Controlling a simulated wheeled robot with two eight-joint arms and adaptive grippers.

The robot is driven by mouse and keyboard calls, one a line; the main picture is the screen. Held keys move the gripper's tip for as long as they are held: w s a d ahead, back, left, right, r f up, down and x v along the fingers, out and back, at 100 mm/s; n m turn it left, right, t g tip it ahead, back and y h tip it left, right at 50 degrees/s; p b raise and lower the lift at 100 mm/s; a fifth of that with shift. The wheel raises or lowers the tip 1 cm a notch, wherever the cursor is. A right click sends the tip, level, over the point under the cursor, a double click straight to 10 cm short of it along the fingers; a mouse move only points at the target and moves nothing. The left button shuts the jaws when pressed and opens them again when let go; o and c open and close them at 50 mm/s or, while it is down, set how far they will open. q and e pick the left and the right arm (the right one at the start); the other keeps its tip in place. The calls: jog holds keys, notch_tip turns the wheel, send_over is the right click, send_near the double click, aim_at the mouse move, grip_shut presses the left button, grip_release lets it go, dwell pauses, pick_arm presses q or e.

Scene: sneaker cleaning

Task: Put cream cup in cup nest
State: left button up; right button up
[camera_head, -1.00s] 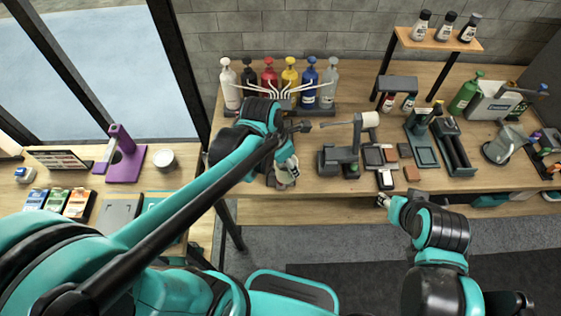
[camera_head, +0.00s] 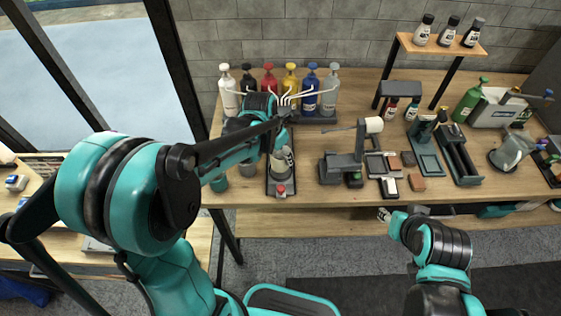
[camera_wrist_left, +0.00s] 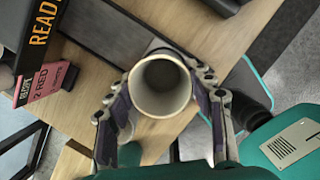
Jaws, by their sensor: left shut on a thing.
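The cream cup (camera_wrist_left: 160,86) is between the fingers of my left gripper (camera_wrist_left: 162,100) in the left wrist view, its open mouth facing the camera and looking empty. In the head view my left gripper (camera_head: 281,158) is shut on the cup (camera_head: 285,162), partly covered by the fingers and arm. They are above or at a dark stand (camera_head: 281,190) with a red knob at its front, near the table's front edge. I cannot tell whether the cup touches it. The cup nest is not clearly identifiable. My right gripper (camera_head: 386,214) is below the table's front edge; its fingers are too small to read.
Several coloured pump bottles (camera_head: 291,88) stand behind the left gripper. A grey stand with a white roll (camera_head: 374,125) is to its right, beside small blocks (camera_head: 390,187). A black and pink box (camera_wrist_left: 47,85) is at the left in the wrist view.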

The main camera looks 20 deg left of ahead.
pick_arm(q)
notch_tip(320, 180, down, 3)
jog(key=shift+b, duration=0.6)
jog(key=shift+f, duration=0.35)
jog(key=shift+r, duration=0.1)
jog(key=shift+f, duration=0.2)
jog(key=o, duration=1)
jog(key=shift+r, duration=0.1)
